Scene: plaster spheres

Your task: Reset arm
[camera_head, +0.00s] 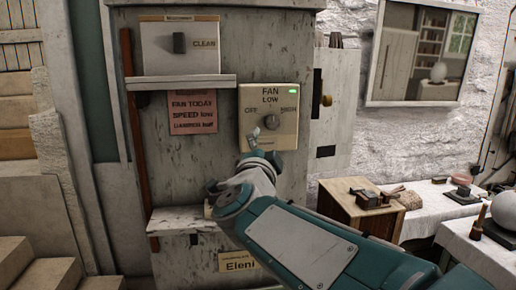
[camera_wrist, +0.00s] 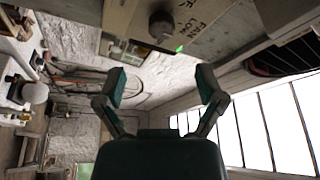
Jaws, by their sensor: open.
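My arm (camera_head: 310,245) reaches up from the lower right in the head view. My gripper (camera_wrist: 161,82) is open in the wrist view, with its two fingers apart and nothing between them. In the head view it is just below the fan panel (camera_head: 254,105), partly hidden by my own wrist. The panel is cream and reads FAN, OFF, LOW and HIGH.
A CLEAN switch panel (camera_head: 180,47) and a pink notice (camera_head: 192,113) are left of the fan panel. A wooden box (camera_head: 352,203) and a white-topped table (camera_head: 430,208) stand at right. A pale sphere (camera_head: 504,211) is at the right edge. Steps (camera_head: 35,265) are at lower left.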

